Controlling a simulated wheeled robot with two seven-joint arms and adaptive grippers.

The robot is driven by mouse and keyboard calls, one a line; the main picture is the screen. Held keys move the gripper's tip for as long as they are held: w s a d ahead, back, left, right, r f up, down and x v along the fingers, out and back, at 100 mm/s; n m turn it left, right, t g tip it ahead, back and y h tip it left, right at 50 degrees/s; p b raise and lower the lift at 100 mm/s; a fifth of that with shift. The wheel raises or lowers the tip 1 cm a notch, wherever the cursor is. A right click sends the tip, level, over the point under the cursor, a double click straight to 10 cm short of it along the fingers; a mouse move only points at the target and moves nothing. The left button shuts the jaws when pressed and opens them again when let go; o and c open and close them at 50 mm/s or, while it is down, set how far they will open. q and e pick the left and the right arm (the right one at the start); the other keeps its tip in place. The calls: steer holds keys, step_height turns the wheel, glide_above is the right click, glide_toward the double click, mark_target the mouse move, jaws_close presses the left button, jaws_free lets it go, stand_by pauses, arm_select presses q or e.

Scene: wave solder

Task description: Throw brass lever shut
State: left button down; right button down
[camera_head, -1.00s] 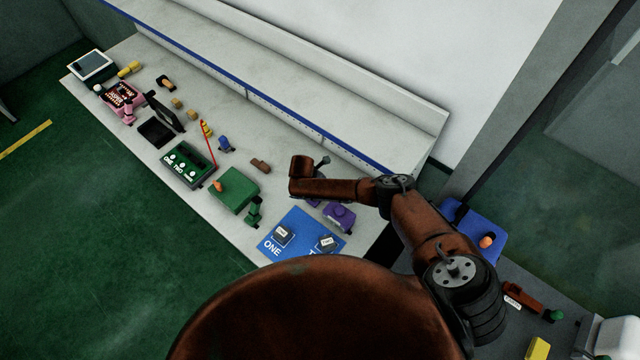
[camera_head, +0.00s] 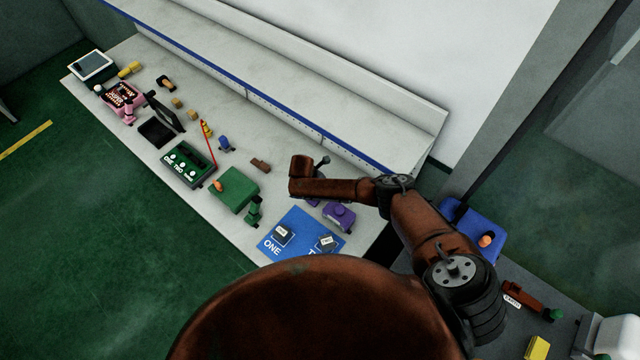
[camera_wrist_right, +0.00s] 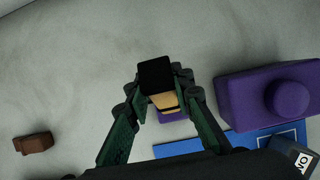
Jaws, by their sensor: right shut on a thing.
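In the right wrist view, my right gripper (camera_wrist_right: 158,88) is shut on the brass lever (camera_wrist_right: 165,102), a brass-coloured piece with a dark block at its top. A small purple part shows just below the lever, between the fingers. A larger purple block with a round knob (camera_wrist_right: 292,98) stands to the right of the gripper. In the head view this purple block (camera_head: 339,216) sits near the bench's front right, and my right arm hides the lever and the fingertips. My left gripper is not in view.
A blue mat (camera_head: 296,246) with two labelled dark blocks lies close to the purple block. A green box (camera_head: 235,188) and a brown piece (camera_head: 260,164) are to the left. Several fixtures fill the bench's far left. Bare bench lies behind the gripper.

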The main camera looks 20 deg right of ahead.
steer(key=shift+s+f, duration=0.1)
steer(key=shift+s, duration=0.05)
steer(key=shift+s+a+r+t+h, duration=0.2)
steer(key=shift+s+a+t+h, duration=0.1)
steer(key=shift+a+h, duration=0.25)
steer(key=shift+s+a+t+h, duration=0.2)
steer(key=shift+a+t+h, duration=0.2)
steer(key=shift+h, duration=0.25)
steer(key=shift+s+a+r+t+h, duration=0.1)
steer(key=shift+s+a+t+h, duration=0.1)
steer(key=shift+a+t+h, duration=0.3)
steer(key=shift+s+a+r+t+h+b, duration=0.1)
steer(key=shift+s+a+t+h+b, duration=0.2)
steer(key=shift+h+b, duration=0.35)
steer(key=shift+s+a+t+h+b, duration=0.15)
steer(key=shift+a+t+h+b, duration=0.1)
steer(key=shift+h+b, duration=0.35)
steer(key=shift+a, duration=0.1)
